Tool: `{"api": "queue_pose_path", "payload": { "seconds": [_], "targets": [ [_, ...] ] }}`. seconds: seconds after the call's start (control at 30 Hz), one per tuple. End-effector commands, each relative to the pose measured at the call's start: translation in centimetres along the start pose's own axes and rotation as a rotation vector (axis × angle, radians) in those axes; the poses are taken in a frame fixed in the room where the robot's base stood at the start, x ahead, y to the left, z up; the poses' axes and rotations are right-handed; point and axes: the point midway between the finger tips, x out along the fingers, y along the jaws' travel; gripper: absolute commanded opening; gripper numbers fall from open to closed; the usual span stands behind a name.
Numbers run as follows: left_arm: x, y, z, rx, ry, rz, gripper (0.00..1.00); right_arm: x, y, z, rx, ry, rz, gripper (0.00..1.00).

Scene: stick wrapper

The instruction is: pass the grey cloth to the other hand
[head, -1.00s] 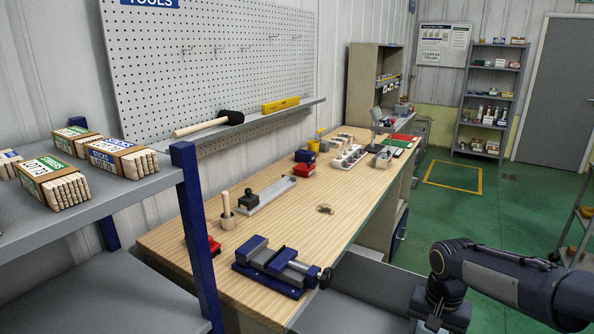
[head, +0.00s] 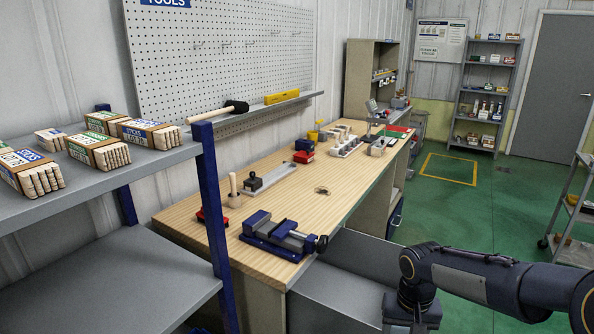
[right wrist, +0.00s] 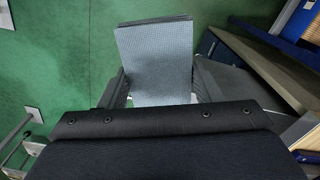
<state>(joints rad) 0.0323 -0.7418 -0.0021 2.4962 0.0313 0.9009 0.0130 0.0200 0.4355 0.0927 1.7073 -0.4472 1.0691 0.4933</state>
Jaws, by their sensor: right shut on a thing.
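The grey cloth (right wrist: 155,62) is a folded, textured grey-blue rectangle in the right wrist view. My right gripper (right wrist: 158,88) is shut on it, with one finger at each side of the cloth, and holds it over the green floor. In the head view the right arm comes in from the right, its wrist low at the bottom edge; the right fingers and the cloth are out of that picture. My left gripper does not show in any view.
A wooden workbench (head: 290,205) carries a blue vise (head: 280,236) at its near end. A grey shelf (head: 60,210) with stick bundles (head: 95,150) and a blue post (head: 212,210) stands at left. A trolley (head: 575,215) stands at right. Green floor lies open between.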

Motion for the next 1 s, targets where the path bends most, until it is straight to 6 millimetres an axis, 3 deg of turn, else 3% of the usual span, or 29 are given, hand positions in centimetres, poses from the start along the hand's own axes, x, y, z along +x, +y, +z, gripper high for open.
{"api": "queue_pose_path", "payload": {
  "seconds": [0.17, 0.47, 0.57, 0.8, 1.0],
  "targets": [
    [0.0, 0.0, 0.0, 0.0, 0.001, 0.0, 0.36, 1.5, -3.2, 0.5, -0.217, -0.002, 0.0, 0.36],
    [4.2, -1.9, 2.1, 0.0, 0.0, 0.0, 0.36, 6.4, -2.8, 0.4, -0.199, 0.0, -0.001, 0.36],
    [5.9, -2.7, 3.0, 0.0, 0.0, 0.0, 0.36, 8.5, -2.8, 0.4, -0.198, 0.0, -0.001, 0.36],
    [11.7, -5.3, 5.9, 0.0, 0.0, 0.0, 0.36, 15.4, -2.8, 0.3, -0.198, 0.0, -0.001, 0.36],
    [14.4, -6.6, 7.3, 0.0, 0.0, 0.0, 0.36, 18.8, -2.8, 0.3, -0.197, 0.0, -0.001, 0.36]
  ]
}}
